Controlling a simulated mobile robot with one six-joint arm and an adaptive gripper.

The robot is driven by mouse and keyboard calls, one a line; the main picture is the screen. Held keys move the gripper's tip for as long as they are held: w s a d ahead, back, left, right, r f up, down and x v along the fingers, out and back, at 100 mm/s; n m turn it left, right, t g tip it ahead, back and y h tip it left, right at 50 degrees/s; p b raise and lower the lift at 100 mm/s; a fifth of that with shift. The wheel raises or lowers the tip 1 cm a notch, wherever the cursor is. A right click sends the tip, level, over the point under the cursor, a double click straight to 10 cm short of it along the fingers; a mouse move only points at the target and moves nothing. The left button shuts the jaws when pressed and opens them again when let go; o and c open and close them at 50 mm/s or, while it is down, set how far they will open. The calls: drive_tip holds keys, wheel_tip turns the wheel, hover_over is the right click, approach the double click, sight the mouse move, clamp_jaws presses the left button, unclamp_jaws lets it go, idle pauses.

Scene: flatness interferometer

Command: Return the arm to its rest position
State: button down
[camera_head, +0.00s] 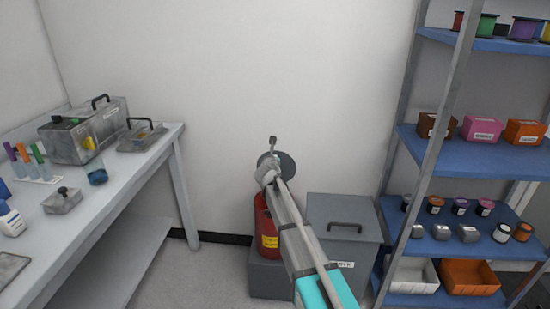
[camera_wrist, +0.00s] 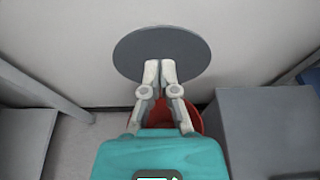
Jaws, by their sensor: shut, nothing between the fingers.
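My arm reaches up from the bottom of the head view, with a teal section low down and grey links above. My gripper (camera_wrist: 160,66) is at the centre of the wrist view, its two pale fingers together with nothing between them. In the head view my gripper (camera_head: 264,160) shows in front of a grey round disc (camera_head: 287,165) near the white wall. The disc (camera_wrist: 125,50) also shows behind the fingertips in the wrist view. I cannot tell whether the fingers touch it.
A red container (camera_head: 266,228) and a grey lidded bin (camera_head: 345,213) stand below and beside my arm. A white table (camera_head: 118,185) with lab items is on the left. A blue-shelved rack (camera_head: 470,150) with spools, boxes and jars is on the right. The wall above is bare.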

idle(0.4)
drive_tip(key=s+d+f+m+g+h, duration=0.1)
drive_tip(key=s+d+f+m+g, duration=0.4)
drive_tip(key=s+m, duration=0.5)
drive_tip(key=s+d+f+m+g, duration=0.3)
drive_tip(key=s+d+f+m, duration=0.1)
drive_tip(key=s+d+m, duration=0.5)
drive_tip(key=s+f+m+g+y, duration=0.2)
drive_tip(key=s+m+g, duration=0.2)
drive_tip(key=s+m, duration=0.6)
drive_tip(key=s+f+m+g+y, duration=0.25)
drive_tip(key=s+m, duration=0.25)
drive_tip(key=s, duration=0.9)
wheel_tip(320, 180, up, 23)
drive_tip(key=h+p, duration=0.1)
drive_tip(key=p, duration=2.2)
drive_tip(key=shift+w+a+r, duration=0.15)
drive_tip(key=shift+w+a, duration=0.2)
drive_tip(key=shift+a, duration=0.05)
